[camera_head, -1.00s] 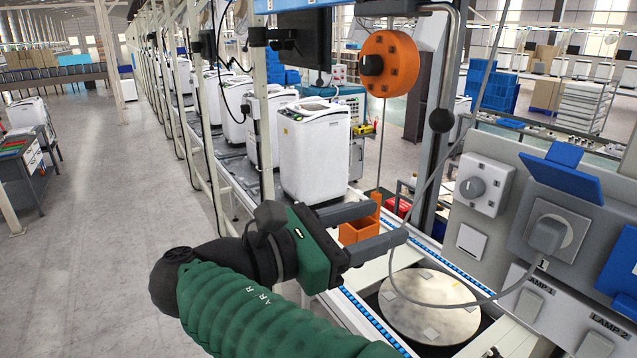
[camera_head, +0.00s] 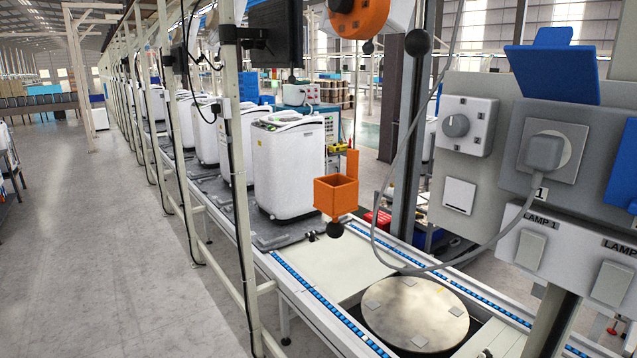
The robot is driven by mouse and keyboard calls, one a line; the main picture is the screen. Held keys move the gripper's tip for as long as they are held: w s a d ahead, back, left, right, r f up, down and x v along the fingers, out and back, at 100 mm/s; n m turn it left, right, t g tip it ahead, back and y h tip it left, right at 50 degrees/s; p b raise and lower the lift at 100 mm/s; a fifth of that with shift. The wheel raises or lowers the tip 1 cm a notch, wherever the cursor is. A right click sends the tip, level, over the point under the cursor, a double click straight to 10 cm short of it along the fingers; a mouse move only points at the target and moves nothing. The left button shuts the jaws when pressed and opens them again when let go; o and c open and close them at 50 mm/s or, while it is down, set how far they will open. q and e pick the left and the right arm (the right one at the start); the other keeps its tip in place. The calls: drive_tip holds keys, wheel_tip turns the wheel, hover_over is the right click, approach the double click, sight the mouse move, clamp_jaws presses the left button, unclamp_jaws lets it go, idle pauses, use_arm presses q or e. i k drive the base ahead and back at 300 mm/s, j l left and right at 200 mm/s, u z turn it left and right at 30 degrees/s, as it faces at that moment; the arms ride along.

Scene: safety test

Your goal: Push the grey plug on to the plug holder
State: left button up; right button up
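The grey plug (camera_head: 543,152) sits in the socket (camera_head: 570,160) marked 1, below a raised blue cover (camera_head: 551,75). Its grey cable (camera_head: 480,250) hangs in a loop to the left and runs up past the post. An open-topped orange box (camera_head: 335,195) stands left of the panel, with a taller orange piece behind it; it may be the plug holder, but I cannot tell for sure. Neither of my grippers is in view.
The grey panel (camera_head: 440,206) carries a rotary switch (camera_head: 455,126), a white switch (camera_head: 459,195) and lamp switches (camera_head: 530,250). A round plate (camera_head: 415,312) lies in the conveyor below. An orange round unit (camera_head: 357,18) hangs at the top. White washing machines (camera_head: 288,165) line the conveyor.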

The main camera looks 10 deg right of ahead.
sight(543, 153)
drive_tip(key=z, duration=1.4)
